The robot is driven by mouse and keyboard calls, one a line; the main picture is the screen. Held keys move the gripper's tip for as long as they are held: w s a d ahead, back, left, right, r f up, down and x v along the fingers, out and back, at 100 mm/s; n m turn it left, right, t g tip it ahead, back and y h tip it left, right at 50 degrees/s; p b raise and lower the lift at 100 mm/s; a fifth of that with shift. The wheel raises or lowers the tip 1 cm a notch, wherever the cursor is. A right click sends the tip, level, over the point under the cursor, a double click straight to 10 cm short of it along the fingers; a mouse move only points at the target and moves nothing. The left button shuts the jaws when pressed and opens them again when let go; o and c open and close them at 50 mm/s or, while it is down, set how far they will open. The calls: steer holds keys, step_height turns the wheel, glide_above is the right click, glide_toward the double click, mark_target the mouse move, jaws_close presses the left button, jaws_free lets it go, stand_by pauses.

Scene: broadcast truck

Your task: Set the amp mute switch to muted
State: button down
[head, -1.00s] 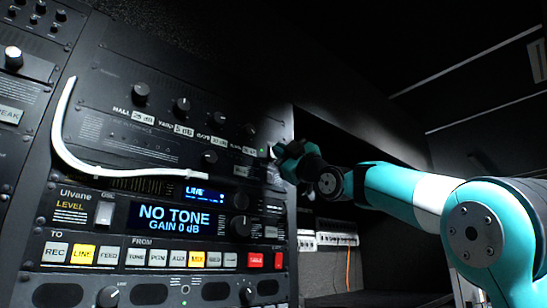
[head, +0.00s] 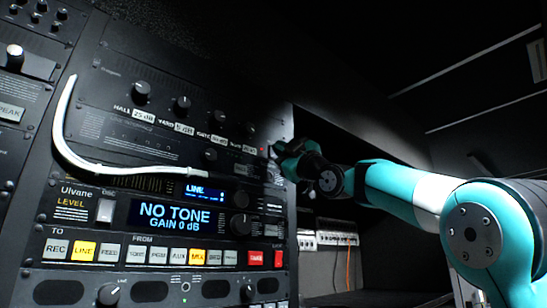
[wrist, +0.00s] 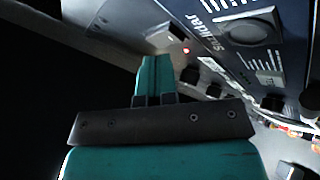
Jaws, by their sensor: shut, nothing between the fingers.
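The amp panel (head: 112,92) is a dark rack unit with several knobs labelled HALL, YARD and so on. A small red light (head: 262,150) glows at its right end, and it also shows in the wrist view (wrist: 186,50). My gripper (head: 274,152) is shut and empty, at the panel's right edge beside this light. In the wrist view its teal fingers (wrist: 154,66) point at the panel just below and left of the light. The switch lever is not clearly visible.
A white cable (head: 62,125) hangs across the rack's left side. Below the amp is a unit with a NO TONE display (head: 175,215) and a row of lit buttons (head: 140,252). A dark open bay (head: 345,220) lies right of the rack, below my arm.

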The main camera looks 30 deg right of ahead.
steer(key=shift+s+d, duration=0.1)
steer(key=shift+s, duration=0.25)
steer(key=shift+s+d+r+b, duration=0.15)
steer(key=shift+s+b, duration=0.3)
steer(key=shift+s, duration=0.35)
steer(key=shift+s+d+r+b, duration=0.15)
steer(key=shift+s+b, duration=0.25)
steer(key=shift+s, duration=0.45)
steer(key=shift+s+d+r+b, duration=0.15)
steer(key=shift+s+b, duration=0.3)
steer(key=shift+s, duration=0.35)
steer(key=shift+f, duration=0.15)
